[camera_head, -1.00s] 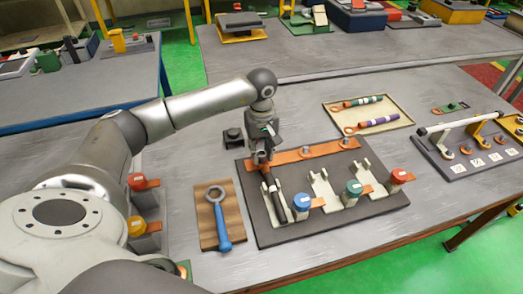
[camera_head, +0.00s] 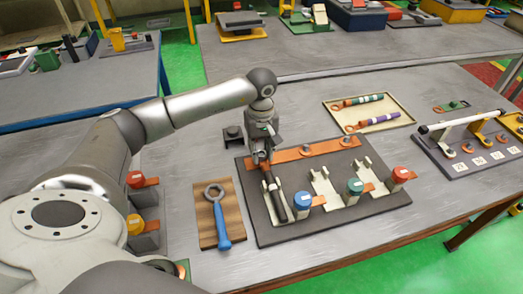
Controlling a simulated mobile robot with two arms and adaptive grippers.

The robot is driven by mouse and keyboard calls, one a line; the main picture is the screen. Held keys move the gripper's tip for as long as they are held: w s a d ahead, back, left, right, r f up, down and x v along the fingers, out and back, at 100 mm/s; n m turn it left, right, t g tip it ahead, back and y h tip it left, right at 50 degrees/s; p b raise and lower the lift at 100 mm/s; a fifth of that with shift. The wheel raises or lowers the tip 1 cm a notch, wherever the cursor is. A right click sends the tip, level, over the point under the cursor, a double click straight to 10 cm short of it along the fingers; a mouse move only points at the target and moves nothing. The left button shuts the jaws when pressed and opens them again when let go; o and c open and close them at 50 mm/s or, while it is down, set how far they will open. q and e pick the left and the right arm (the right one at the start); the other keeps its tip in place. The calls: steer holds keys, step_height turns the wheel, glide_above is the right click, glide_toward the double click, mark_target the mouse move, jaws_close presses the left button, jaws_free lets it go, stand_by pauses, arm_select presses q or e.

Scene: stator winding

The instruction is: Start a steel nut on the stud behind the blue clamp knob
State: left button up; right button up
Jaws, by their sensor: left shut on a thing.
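The blue clamp knob (camera_head: 302,200) stands at the front left of the dark fixture plate (camera_head: 265,236). A black rod-like lead (camera_head: 275,193) lies in the cradle beside it and runs back toward a copper bar (camera_head: 322,148). My left gripper (camera_head: 262,160) points down over the left end of this bar, behind the blue knob. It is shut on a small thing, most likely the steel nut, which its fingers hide. The stud under it is hidden too. Two other studs, a middle one (camera_head: 305,150) and a right one (camera_head: 344,141), show on the bar. My right gripper is not in view.
A green knob (camera_head: 354,187) and a red knob (camera_head: 400,174) stand to the right on the fixture. A blue-handled ring wrench (camera_head: 220,222) lies on a wooden board to the left. A cream tray (camera_head: 389,105) with two banded leads lies behind right. A small black block (camera_head: 232,135) stands near my gripper.

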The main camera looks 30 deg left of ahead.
arm_select(q)
steer(key=shift+f, duration=0.1)
stand_by(0.3)
steer(key=shift+s+f, duration=0.15)
stand_by(0.8)
steer(key=shift+b, duration=0.3)
steer(key=shift+f+m+b, duration=0.15)
steer(key=shift+m+b, duration=0.3)
steer(key=shift+m, duration=0.15)
steer(key=m+b, duration=0.2)
steer(key=m, duration=0.1)
steer(key=shift+m, duration=0.3)
steer(key=shift+c, duration=0.4)
steer(key=shift+m+b, duration=0.4)
steer(key=shift+m, duration=0.4)
steer(key=o, duration=1)
steer(key=shift+o, duration=0.3)
